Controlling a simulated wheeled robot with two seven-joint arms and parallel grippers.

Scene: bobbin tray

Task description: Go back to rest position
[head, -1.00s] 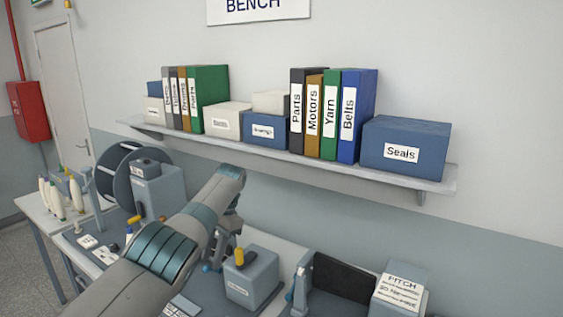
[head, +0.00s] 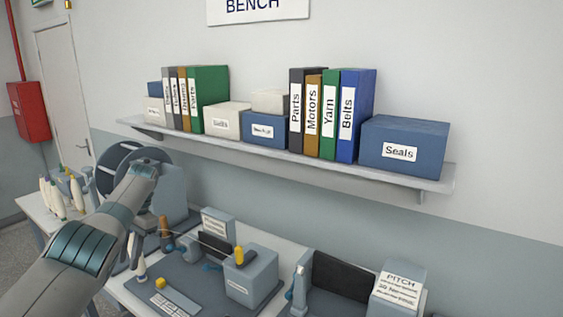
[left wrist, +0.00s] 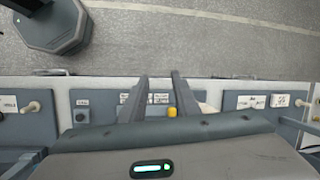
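My left arm comes in from the left in the head view, with its wrist raised over the left part of the bench. In the left wrist view my left gripper (left wrist: 161,88) has its two dark fingers apart, with nothing seen clasped between them. A white, bobbin-like piece (head: 139,266) shows just below my wrist in the head view; I cannot tell whether it touches the gripper. Several white bobbins (head: 56,198) stand on the bench's far left. My right gripper is in neither view.
A grey box with a yellow knob (head: 251,277) stands on the bench, left of a dark panel (head: 345,286) and a "PITCH" box (head: 399,289). A wall shelf (head: 300,162) carries binders and boxes, including a blue "Seals" box (head: 404,147). The air right of my arm is clear.

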